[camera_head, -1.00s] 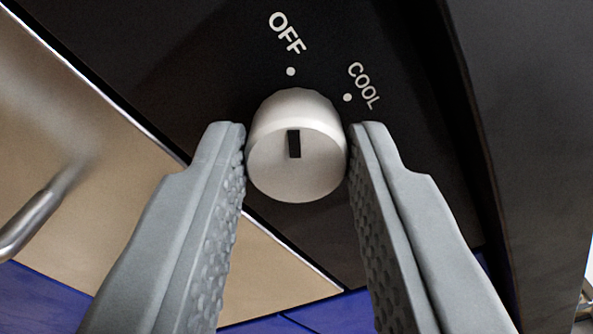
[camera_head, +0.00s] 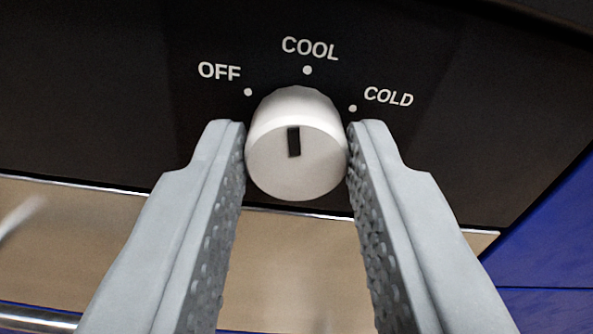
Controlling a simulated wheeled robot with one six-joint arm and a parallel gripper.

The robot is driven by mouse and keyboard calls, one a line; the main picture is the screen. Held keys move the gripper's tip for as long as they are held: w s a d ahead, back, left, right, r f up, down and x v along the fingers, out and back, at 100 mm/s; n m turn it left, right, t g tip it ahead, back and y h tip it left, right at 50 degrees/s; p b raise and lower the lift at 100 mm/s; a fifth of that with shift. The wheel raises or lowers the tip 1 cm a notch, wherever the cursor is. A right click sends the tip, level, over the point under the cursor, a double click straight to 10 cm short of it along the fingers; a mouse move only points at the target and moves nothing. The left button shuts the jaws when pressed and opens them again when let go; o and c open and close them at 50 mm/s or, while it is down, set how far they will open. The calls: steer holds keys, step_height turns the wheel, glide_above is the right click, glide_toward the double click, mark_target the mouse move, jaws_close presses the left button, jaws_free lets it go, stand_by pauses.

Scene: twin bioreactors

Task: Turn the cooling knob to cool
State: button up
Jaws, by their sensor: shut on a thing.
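The cooling knob (camera_head: 297,165) is a white round knob on a black panel, in the middle of the view. Its black pointer mark (camera_head: 294,141) points up, close to the dot under the COOL label (camera_head: 310,48). The OFF label (camera_head: 219,71) is to the upper left and the COLD label (camera_head: 388,97) to the upper right, each with a white dot. My gripper (camera_head: 297,150) is shut on the knob, with one grey finger against each side. The knob's base against the panel is partly hidden.
The black panel (camera_head: 90,100) fills the upper view. Below it is a tan surface (camera_head: 80,245) with a metal bar (camera_head: 40,318) at lower left. A blue surface (camera_head: 550,240) lies at the right.

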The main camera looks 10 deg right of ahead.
steer(key=shift+m, duration=1.1)
steer(key=o, duration=1)
steer(key=shift+c, duration=0.2)
steer(key=s, duration=1.7)
steer(key=shift+s+d, duration=0.2)
steer(key=shift+d, duration=0.1)
